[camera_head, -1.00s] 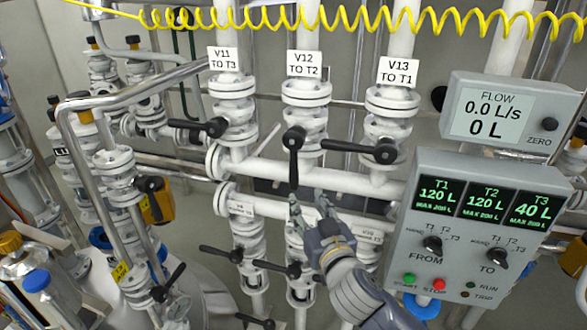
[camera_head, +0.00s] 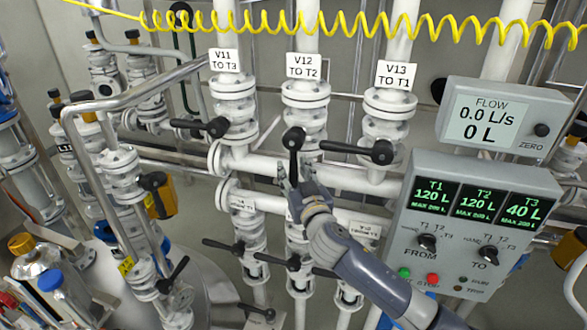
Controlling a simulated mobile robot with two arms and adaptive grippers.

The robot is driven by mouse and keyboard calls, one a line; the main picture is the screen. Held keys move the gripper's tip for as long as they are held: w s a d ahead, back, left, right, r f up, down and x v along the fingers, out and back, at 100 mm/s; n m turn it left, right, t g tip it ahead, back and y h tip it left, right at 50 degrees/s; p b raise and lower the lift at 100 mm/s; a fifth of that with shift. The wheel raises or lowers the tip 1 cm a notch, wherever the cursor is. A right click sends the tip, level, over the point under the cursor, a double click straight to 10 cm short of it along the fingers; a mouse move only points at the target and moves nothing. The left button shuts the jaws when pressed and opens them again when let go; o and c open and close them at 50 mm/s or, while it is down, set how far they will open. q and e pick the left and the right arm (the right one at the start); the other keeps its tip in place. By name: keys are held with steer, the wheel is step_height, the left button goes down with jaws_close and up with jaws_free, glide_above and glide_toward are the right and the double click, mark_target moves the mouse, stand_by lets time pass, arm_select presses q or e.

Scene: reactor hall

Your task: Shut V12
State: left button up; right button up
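Valve V12 (camera_head: 305,92) is the middle of three white upper valves, under the label "V12 TO T2" (camera_head: 302,66). Its black lever (camera_head: 293,157) points straight down along the pipe, while the V11 and V13 levers point sideways to the left. My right gripper (camera_head: 292,176) is at the lower end of the V12 lever, its fingers pointing up and apart, with the lever's tip seeming to lie between or just in front of them. I cannot tell whether it touches. My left gripper is not in view.
The V11 lever (camera_head: 201,127) and the V13 lever (camera_head: 357,151) flank V12 closely. Lower valves with black levers (camera_head: 276,263) sit beneath my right gripper. A control panel (camera_head: 470,230) and a flow display (camera_head: 497,120) reading 0.0 L/s stand at right. A yellow coiled hose crosses the top.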

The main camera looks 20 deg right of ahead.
steer(key=shift+w, duration=0.25)
jaws_close()
